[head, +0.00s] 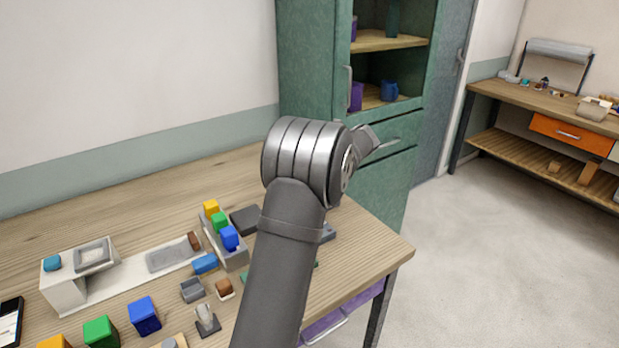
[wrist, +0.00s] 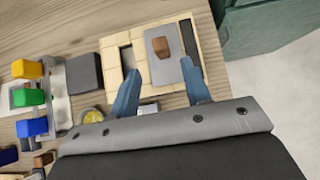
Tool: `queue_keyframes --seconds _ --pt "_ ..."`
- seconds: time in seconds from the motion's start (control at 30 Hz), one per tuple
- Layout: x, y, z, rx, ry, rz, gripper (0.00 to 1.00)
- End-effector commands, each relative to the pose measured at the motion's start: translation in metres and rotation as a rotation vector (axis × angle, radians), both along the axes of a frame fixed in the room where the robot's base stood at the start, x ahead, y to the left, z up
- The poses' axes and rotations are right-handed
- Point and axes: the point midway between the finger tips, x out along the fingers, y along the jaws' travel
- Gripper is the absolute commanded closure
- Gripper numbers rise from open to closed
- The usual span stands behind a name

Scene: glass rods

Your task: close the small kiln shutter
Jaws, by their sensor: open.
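The kiln (wrist: 108,64) is a cream brick block on the wooden table, seen from above in the wrist view. A grey shutter plate (wrist: 165,69) with a brown knob (wrist: 161,46) lies on its right part. A narrow opening (wrist: 127,58) shows left of the plate, and a dark strip (wrist: 190,48) lies to its right. My gripper (wrist: 160,67) is open and empty, its two blue fingers apart on the near side of the knob. Their height above the plate is hard to tell. In the head view my arm hides the fingers and most of the kiln.
A dark square block (wrist: 84,74) lies left of the kiln. A holder with yellow, green and blue (head: 229,238) blocks stands further left. A round yellow-topped item (wrist: 92,115) is near my left finger. A green cabinet (head: 313,60) stands behind the table's right end.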

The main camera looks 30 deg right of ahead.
Motion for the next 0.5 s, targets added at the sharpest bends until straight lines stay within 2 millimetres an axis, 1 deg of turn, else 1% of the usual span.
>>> queue_keyframes --seconds 0.03,0.23,0.4,0.5 --pt "0.009 0.001 -0.010 0.001 0.001 0.003 0.56" --pt "0.040 0.001 -0.041 0.000 0.002 0.003 0.56" --pt "0.063 0.001 -0.064 -0.001 0.001 0.003 0.56" --pt "0.073 0.000 -0.073 -0.002 0.001 0.002 0.56"
